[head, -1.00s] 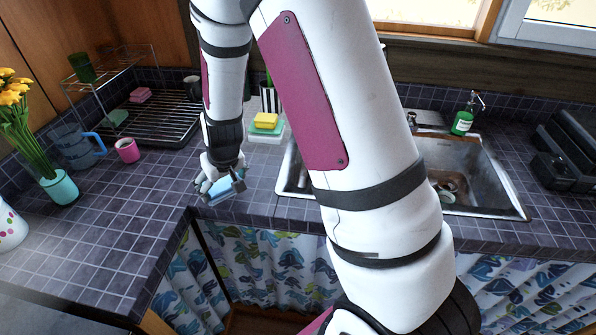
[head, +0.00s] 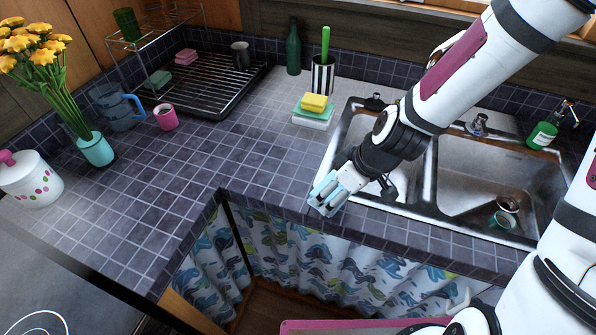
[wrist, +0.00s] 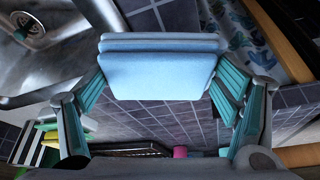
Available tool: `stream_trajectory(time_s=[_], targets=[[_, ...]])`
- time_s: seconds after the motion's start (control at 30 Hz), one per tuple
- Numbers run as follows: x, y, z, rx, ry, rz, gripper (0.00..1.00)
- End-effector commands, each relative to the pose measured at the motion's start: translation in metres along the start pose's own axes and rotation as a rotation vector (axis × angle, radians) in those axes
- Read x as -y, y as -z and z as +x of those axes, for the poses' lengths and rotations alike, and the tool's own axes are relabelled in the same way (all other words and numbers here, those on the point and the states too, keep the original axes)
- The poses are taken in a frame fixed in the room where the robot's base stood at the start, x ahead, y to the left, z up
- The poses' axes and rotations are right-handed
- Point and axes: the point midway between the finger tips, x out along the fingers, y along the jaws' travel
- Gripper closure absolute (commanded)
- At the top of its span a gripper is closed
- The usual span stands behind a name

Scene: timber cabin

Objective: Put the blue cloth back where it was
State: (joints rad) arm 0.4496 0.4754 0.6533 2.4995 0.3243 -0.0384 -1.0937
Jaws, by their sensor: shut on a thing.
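The blue cloth (wrist: 160,75) is folded in layers and sits between the two teal-padded fingers of my gripper (wrist: 158,86) in the wrist view. In the head view my gripper (head: 328,192) is over the counter's front edge, by the front left corner of the sink. The light blue cloth (head: 323,187) shows there only in part at the fingers. It appears held clear of the counter.
The double sink (head: 480,160) has cups in its right basin. A dish rack (head: 205,92), pink mug (head: 166,117) and blue jug (head: 118,108) stand further left. The left tiled counter (head: 150,190) is clear.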

Motion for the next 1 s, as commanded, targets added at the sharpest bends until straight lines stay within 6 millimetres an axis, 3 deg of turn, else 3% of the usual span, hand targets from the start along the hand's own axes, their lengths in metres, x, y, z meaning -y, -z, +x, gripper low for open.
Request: stream_trajectory(time_s=[0.1,0.3,0.73,1.0], targets=[[0.031,-0.001,-0.010,0.000,0.070,-0.170,0.43],[0.053,-0.001,-0.015,0.000,0.128,-0.314,0.43],[0.040,0.019,-0.002,0.000,0.130,-0.324,0.43],[0.020,0.055,0.016,-0.002,0.133,-0.328,0.43]])
